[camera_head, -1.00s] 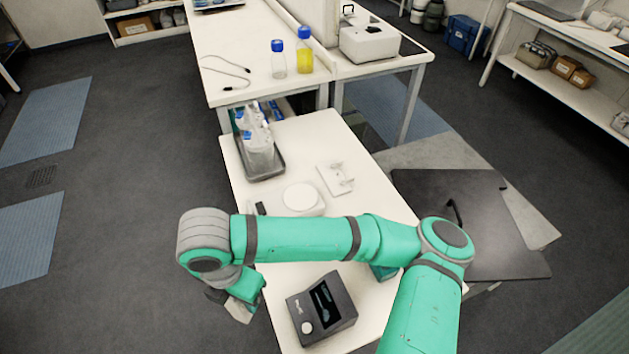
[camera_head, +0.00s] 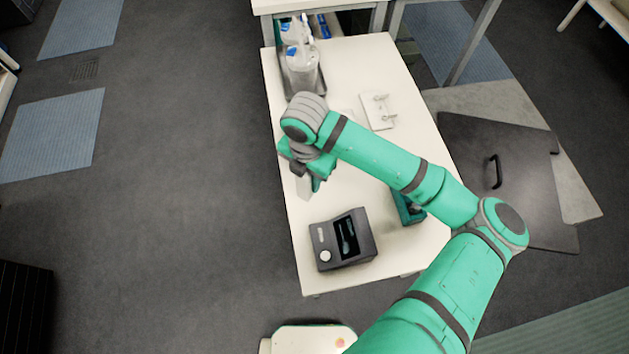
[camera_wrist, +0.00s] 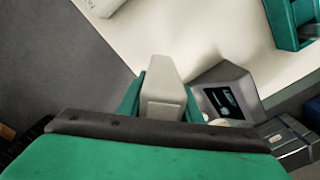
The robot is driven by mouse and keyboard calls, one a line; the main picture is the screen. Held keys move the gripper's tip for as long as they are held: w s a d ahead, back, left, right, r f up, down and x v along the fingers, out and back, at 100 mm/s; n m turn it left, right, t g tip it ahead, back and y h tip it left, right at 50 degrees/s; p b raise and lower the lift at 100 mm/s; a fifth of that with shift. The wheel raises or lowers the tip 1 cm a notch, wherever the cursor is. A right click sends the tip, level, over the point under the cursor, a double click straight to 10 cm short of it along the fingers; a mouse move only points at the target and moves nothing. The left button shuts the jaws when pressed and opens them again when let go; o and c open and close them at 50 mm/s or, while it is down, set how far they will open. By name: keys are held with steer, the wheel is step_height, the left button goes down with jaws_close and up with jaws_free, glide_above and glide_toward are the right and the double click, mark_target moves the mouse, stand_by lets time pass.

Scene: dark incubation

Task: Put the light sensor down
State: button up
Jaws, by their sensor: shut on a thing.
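The light sensor (camera_wrist: 163,88) appears to be the pale grey, tapered block between my green fingers in the wrist view. My gripper (camera_wrist: 162,100) is shut on it. In the head view the pale block (camera_head: 304,186) hangs below my gripper (camera_head: 310,176), above the left edge of the white table (camera_head: 385,240). I cannot tell its exact height above the table. A dark box with a screen and a round pale knob (camera_head: 342,240) stands on the table just in front of it; it also shows in the wrist view (camera_wrist: 222,82), right of the held block.
A teal open container (camera_head: 408,207) sits on the table to the right, partly behind my arm. A white plate with small fittings (camera_head: 378,111) and a tray with bottles (camera_head: 318,88) stand farther back. A dark panel with a handle (camera_head: 500,170) lies right of the table.

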mark_target(308, 179)
steer(key=shift+w+d+f, duration=0.3)
steer(key=shift+d+f, duration=0.05)
steer(key=shift+f, duration=0.2)
steer(key=shift+w+d+f, duration=0.3)
steer(key=shift+f, duration=0.25)
steer(key=shift+w+d+f, duration=0.1)
steer(key=shift+w+f, duration=0.05)
steer(key=shift+f, duration=1.6)
steer(key=o, duration=1.3)
steer(key=shift+f, duration=0.1)
steer(key=shift+c, duration=0.2)
step_height(308, 179, up, 12)
